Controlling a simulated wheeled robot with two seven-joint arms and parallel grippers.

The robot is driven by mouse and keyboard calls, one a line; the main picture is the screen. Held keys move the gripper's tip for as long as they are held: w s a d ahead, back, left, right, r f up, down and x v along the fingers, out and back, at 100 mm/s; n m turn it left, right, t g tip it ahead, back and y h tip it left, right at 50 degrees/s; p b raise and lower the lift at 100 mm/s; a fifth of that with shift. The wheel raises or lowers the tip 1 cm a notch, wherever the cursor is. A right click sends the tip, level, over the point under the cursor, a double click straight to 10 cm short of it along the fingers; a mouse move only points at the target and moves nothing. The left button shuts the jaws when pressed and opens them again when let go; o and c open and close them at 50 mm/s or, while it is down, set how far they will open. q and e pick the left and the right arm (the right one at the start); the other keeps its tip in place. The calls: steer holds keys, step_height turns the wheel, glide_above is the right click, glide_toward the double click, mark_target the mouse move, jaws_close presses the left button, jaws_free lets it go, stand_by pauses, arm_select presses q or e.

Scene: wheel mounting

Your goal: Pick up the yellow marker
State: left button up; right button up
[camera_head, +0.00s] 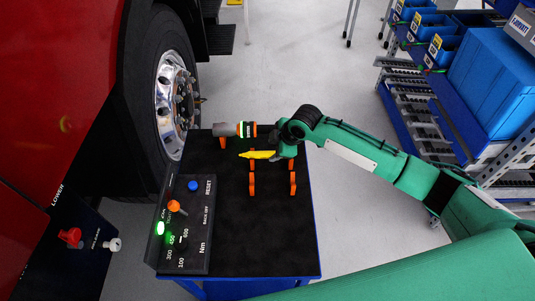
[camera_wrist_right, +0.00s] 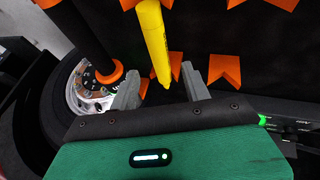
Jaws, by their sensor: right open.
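The yellow marker (camera_head: 256,155) lies across the orange holders (camera_head: 252,187) on the black-topped cart (camera_head: 225,245). In the right wrist view the marker (camera_wrist_right: 154,35) points its tapered tip down between my finger ends. My right gripper (camera_head: 277,155) is at the marker's right end in the head view. In the right wrist view its fingers (camera_wrist_right: 160,72) stand apart on either side of the marker's tip, with gaps showing. Whether the marker touches the holders is hard to tell. My left gripper is not in view.
A control panel (camera_head: 185,230) with knobs lines the cart's left side. A truck wheel (camera_head: 175,90) stands at the back left. Shelves with blue bins (camera_head: 490,70) stand at the right.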

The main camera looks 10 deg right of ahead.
mark_target(267, 153)
steer(key=x, duration=0.3)
steer(key=shift+w+a+f+p, duration=0.15)
steer(key=shift+a+f+p, duration=0.1)
steer(key=shift+f+p, duration=0.05)
steer(key=shift+w+a+f, duration=0.1)
steer(key=shift+w+f, duration=0.05)
steer(key=shift+f, duration=0.2)
jaws_close()
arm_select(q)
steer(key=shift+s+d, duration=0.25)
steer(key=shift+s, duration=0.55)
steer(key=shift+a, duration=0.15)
